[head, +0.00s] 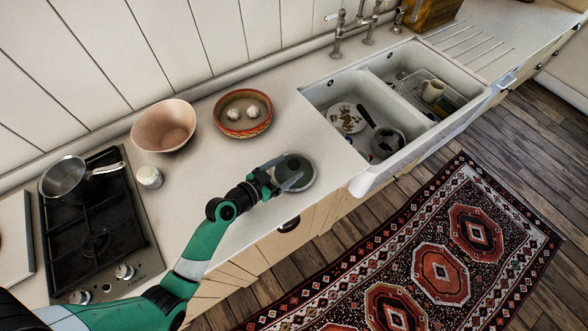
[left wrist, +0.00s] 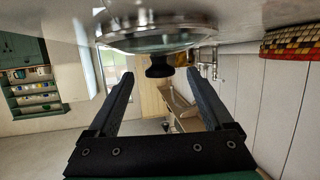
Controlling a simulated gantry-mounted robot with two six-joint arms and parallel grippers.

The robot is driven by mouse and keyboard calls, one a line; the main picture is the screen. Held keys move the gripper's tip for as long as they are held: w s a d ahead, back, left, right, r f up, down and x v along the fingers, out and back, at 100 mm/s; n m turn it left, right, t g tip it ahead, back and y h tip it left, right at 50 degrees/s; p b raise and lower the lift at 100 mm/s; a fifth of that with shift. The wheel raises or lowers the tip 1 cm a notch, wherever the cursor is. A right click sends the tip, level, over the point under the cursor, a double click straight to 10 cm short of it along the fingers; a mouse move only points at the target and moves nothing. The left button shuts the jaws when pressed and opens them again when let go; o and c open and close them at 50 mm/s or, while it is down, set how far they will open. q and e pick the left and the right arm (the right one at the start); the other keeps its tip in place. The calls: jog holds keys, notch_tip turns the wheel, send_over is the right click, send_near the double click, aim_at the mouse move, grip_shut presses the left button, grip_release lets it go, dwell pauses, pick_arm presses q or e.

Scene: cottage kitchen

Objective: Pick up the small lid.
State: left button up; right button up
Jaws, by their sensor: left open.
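The small lid (head: 308,173) is round and grey with a metal rim. It lies on the pale counter between the patterned bowl and the sink. My left gripper (head: 293,168) is over it with its fingers spread apart. In the left wrist view, which is upside down, the lid (left wrist: 155,36) shows its metal rim, glass and dark knob (left wrist: 159,68). The knob is ahead of the open fingers of my left gripper (left wrist: 160,76), about midway between them. I cannot tell whether a finger touches the lid. My right gripper is not in view.
A patterned bowl (head: 242,128) with two white items and a pink bowl (head: 164,127) stand behind. A white jar (head: 149,177) is near the stove (head: 97,230), which has a steel pan (head: 63,176). The double sink (head: 338,88) holds dishes. The counter around the lid is clear.

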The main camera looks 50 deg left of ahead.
pick_arm(q)
jog(key=shift+w+f, duration=0.2)
jog(key=shift+w, duration=0.35)
grip_shut()
jog(key=shift+s, duration=0.1)
